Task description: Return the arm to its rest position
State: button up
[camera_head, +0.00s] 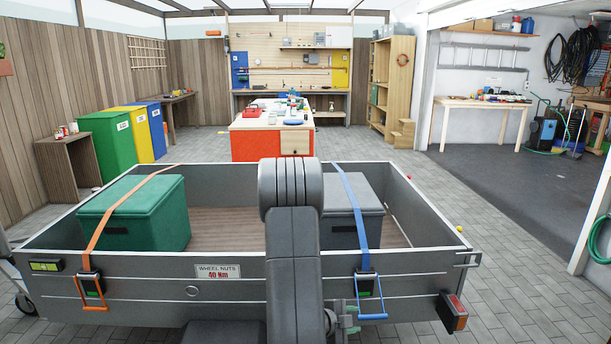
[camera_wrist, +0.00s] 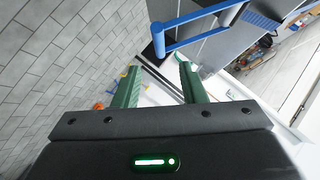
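My arm (camera_head: 293,245) rises in the middle of the head view, in front of a grey trailer (camera_head: 150,285), and hides part of its near wall. My gripper (camera_wrist: 158,75) shows two green fingers, apart with nothing between them in the wrist view. In the head view its green fingertips (camera_head: 351,319) show low, just left of the blue ratchet handle (camera_head: 371,309). That handle also shows in the wrist view (camera_wrist: 200,28), beyond the fingers. I cannot tell whether they touch.
A green box (camera_head: 150,215) under an orange strap (camera_head: 122,208) and a grey box (camera_head: 345,222) under a blue strap (camera_head: 357,207) sit in the trailer. An orange ratchet handle (camera_head: 91,295) hangs at left. A red tail lamp (camera_head: 453,311) juts out at right. Paving right of the trailer is mostly clear.

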aim_at(371, 317)
jog(key=b+x, duration=0.1)
jog(key=x, duration=0.9)
jog(key=shift+f+b, duration=0.15)
jog(key=shift+b, duration=0.15)
jog(key=shift+w+d+f+b, duration=0.25)
jog(key=shift+f+b, duration=0.15)
jog(key=shift+f, duration=0.1)
jog(key=shift+w+d+f+b, duration=0.15)
jog(key=shift+w+f+b, duration=0.1)
jog(key=shift+f+b, duration=0.2)
jog(key=shift+w+f+b, duration=0.4)
jog(key=shift+b, duration=0.5)
jog(key=shift+a+r+t, duration=0.1)
jog(key=shift+t, duration=0.2)
